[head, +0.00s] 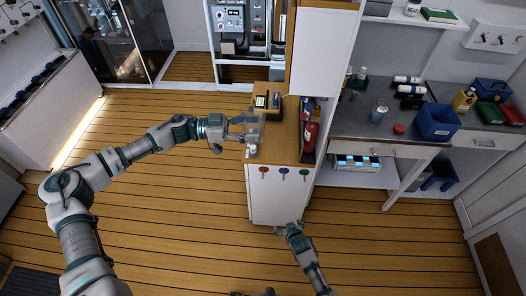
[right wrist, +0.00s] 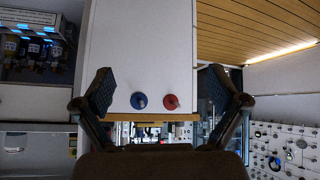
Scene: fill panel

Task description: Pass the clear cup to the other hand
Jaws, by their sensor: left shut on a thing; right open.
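The clear cup (head: 254,119) is see-through and stands out faintly in the head view, at the end of my left arm. My left gripper (head: 238,126) is shut on it, beside the left edge of the wooden-topped cabinet. My right gripper (head: 291,229) is lower in the head view, in front of the cabinet's white face and apart from the cup. In the right wrist view my right gripper (right wrist: 162,95) is open, with nothing between its two pads. The cup cannot be made out in that view.
The white cabinet (head: 275,202) has red, blue and green knobs on its face. A fire extinguisher (head: 310,137) is at its right side. A grey workbench (head: 365,118) at right holds a blue bin (head: 437,122) and bottles. The plank floor (head: 190,220) between my arms is clear.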

